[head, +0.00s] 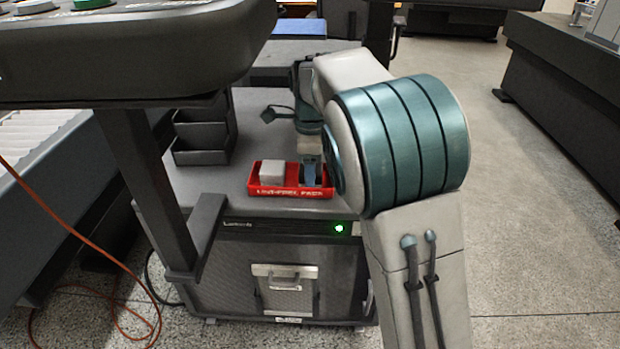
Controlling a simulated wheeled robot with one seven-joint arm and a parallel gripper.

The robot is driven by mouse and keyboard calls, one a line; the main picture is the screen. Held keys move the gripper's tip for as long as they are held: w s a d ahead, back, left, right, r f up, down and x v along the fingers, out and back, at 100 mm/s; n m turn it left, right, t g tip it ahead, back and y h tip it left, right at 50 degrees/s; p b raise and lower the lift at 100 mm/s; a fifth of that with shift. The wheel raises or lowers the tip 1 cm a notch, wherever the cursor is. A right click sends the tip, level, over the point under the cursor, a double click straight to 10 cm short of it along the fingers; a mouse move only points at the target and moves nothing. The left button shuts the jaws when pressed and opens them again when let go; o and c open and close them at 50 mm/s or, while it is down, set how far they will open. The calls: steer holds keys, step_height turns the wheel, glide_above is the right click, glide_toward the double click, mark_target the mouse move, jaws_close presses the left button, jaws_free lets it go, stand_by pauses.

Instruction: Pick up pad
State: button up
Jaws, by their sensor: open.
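A red tray (290,192) with lettering that seems to read lint-free pads sits near the front edge of the grey cart top. A white block-like pad (271,173) lies in its left part. My gripper (311,180) points down over the right part of the tray, to the right of the white pad, with its jaws open. The gripper and my arm cover that part, so I cannot tell whether another pad lies between or below the fingers. The fingertips are small and partly hidden by the tray's front wall.
A dark stepped organizer (203,135) stands left of the tray on the cart top. A dark console on a post (150,180) overhangs the left side. An orange cable (75,232) crosses the left. The floor at right is clear.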

steer(key=c, duration=0.6)
steer(key=shift+r+p, duration=0.7)
steer(key=shift+r, duration=0.2)
step_height(320, 180, up, 2)
steer(key=shift+r+p, duration=0.25)
steer(key=shift+p, duration=0.6)
steer(key=s+p, duration=0.1)
steer(key=s, duration=1.1)
steer(key=s+f+p, duration=0.1)
steer(key=s, duration=0.5)
steer(key=shift+a+p, duration=0.3)
